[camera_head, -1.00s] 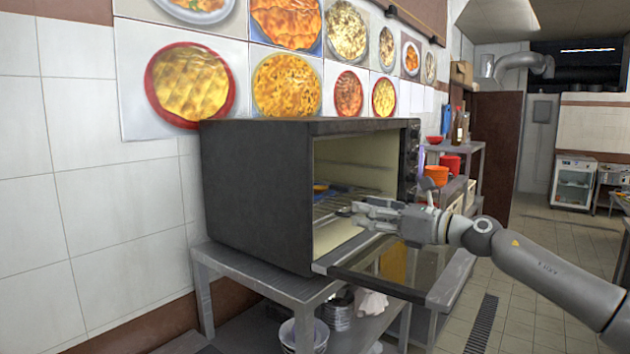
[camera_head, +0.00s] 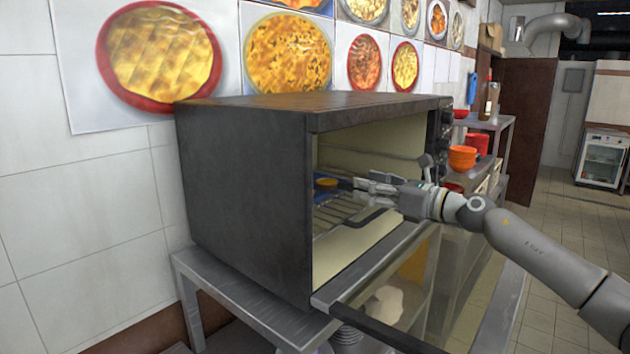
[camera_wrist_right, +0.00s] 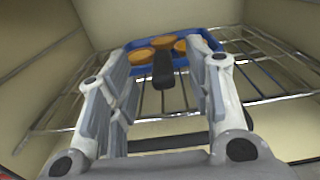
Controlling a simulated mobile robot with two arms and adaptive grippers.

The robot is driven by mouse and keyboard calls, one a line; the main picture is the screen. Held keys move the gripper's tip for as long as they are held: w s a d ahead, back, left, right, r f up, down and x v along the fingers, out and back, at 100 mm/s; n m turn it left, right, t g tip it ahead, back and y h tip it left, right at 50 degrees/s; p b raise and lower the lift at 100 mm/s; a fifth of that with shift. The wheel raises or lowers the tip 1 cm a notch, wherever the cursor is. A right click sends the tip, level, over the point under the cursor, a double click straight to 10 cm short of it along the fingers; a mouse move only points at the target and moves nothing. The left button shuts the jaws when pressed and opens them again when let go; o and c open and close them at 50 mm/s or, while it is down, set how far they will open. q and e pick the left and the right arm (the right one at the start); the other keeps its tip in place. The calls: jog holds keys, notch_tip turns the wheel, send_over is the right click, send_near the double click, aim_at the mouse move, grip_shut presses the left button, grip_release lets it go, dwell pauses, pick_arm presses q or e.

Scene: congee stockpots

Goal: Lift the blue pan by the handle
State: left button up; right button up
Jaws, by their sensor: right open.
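The blue pan (camera_head: 325,189) lies on the wire rack inside the open oven, mostly hidden in the head view by shadow and my gripper. In the right wrist view the blue pan (camera_wrist_right: 144,68) holds several golden round pieces (camera_wrist_right: 163,41). Its dark handle (camera_wrist_right: 163,72) points back toward my wrist. My right gripper (camera_head: 362,183) reaches through the oven opening. In the wrist view its open fingers (camera_wrist_right: 167,62) stand on either side of the handle; I cannot tell whether they touch it. My left gripper is not in view.
The dark oven (camera_head: 245,190) stands on a metal table (camera_head: 235,300). Its door (camera_head: 440,290) hangs open below my right arm. The wire rack (camera_head: 338,212) spans the cavity, close under my gripper. Orange bowls (camera_head: 462,157) stand to the right of the oven.

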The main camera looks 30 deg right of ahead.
aim_at(346, 182)
jog(key=shift+p+x, duration=0.4)
jog(key=shift+x, duration=0.6)
jog(key=shift+w+a+r+p, duration=0.1)
jog(key=shift+w+a+p, duration=0.05)
jog(key=shift+w+p, duration=0.3)
jog(key=p+x, duration=0.1)
jog(key=x, duration=0.1)
jog(key=p+x, duration=0.1)
jog(key=x, duration=0.1)
jog(key=shift+f+p, duration=0.35)
jog(key=shift+w+f, duration=0.1)
grip_shut()
